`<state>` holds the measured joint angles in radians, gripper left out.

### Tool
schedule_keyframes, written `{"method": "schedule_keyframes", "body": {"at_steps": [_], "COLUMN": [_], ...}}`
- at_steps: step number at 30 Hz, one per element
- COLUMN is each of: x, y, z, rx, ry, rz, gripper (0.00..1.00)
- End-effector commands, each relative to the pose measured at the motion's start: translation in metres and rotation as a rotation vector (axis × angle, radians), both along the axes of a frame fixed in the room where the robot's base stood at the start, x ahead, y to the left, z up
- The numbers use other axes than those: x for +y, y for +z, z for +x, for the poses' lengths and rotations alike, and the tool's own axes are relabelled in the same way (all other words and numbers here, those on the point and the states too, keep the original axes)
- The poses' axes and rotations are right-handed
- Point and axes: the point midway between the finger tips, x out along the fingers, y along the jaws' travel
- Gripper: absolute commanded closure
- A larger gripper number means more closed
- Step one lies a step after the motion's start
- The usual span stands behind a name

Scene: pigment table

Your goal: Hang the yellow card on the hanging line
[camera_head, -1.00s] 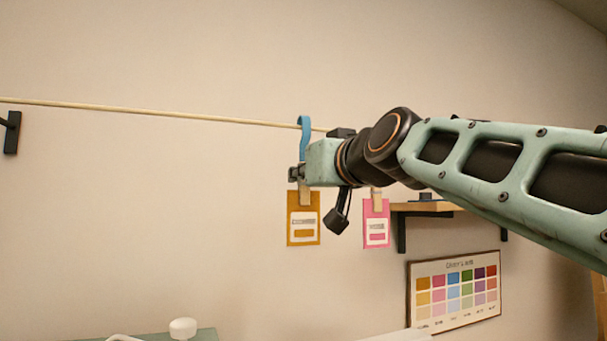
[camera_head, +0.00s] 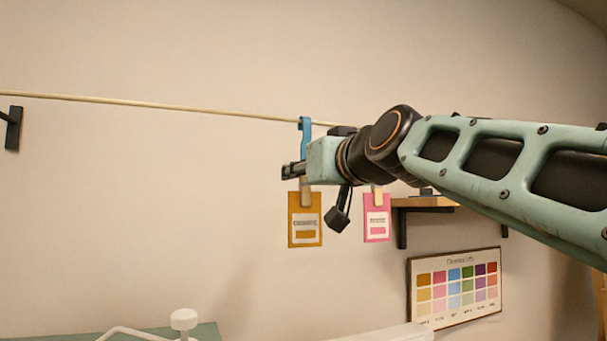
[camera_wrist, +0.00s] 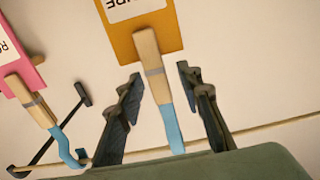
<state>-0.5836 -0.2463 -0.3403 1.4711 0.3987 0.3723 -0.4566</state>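The yellow card (camera_head: 305,232) hangs upright below a wooden clip (camera_head: 305,196) with a blue hook (camera_head: 305,138). The top of the hook meets the hanging line (camera_head: 190,107) and appears to be over it. In the wrist view the yellow card (camera_wrist: 150,45) is at the top, and its clip (camera_wrist: 150,60) runs down between my fingers. My gripper (camera_wrist: 157,72) is open, with a gap on both sides of the clip. In the head view my gripper (camera_head: 292,171) is just above the card. The hook's upper end is hidden in the wrist view.
A pink card (camera_head: 377,228) hangs close to the right, beneath my wrist. A wooden shelf (camera_head: 428,203) and a colour chart (camera_head: 455,287) are on the wall further right. The line is free to the left as far as a black bracket (camera_head: 13,127).

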Motion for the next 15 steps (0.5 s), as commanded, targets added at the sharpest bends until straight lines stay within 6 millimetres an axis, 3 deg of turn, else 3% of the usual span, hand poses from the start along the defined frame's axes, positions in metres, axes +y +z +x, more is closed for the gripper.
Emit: {"method": "schedule_keyframes", "body": {"at_steps": [7,15], "x": [-0.008,-0.027], "y": [0.001,0.001], "z": [-0.016,-0.064], "rx": [-0.001,-0.002], "ry": [0.000,-0.001], "rz": [0.001,0.002], "gripper": [0.67,0.67]}}
